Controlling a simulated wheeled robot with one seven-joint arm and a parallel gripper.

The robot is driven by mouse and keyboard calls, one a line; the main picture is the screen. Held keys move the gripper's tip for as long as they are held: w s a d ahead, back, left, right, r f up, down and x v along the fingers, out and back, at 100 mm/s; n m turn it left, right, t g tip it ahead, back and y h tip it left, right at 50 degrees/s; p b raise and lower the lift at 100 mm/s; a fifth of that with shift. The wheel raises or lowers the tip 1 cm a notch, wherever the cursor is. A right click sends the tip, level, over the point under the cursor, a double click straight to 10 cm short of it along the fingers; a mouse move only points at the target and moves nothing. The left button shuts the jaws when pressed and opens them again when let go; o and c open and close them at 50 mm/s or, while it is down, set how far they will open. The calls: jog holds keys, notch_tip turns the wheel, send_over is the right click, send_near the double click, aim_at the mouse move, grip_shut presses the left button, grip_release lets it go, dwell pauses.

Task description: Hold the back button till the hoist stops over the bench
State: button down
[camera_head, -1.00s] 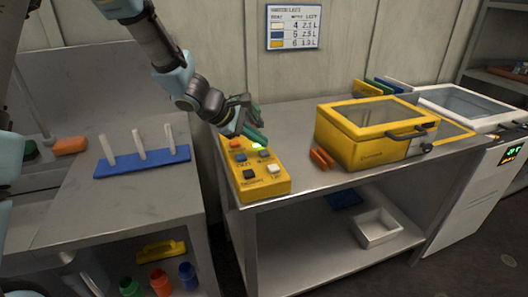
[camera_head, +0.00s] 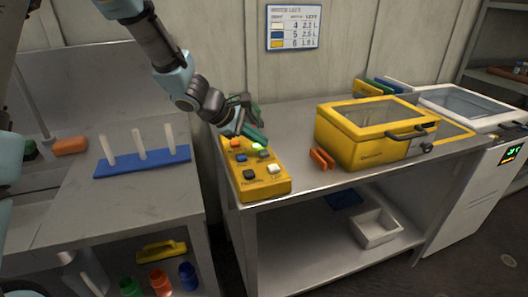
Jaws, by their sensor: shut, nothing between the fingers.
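A yellow control box (camera_head: 262,186) lies on the metal bench (camera_head: 300,180), with several coloured buttons on its face. Small lettering beside them is too blurred to read, so I cannot tell which is the back button. A green light (camera_head: 257,147) glows near the far end. My gripper (camera_head: 260,138), with green fingers, is shut and empty just over the box's far end. Whether its tips touch a button I cannot tell. No hoist is in view.
A yellow case (camera_head: 362,150) with a clear lid stands right of the box, with orange pieces (camera_head: 322,159) beside it. A blue rack (camera_head: 140,164) with white pegs is on the left table. A wall chart (camera_head: 292,28) hangs behind.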

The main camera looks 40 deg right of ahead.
jog(key=shift+f, duration=0.1)
jog(key=shift+f+b, duration=0.35)
jog(key=shift+b, duration=0.3)
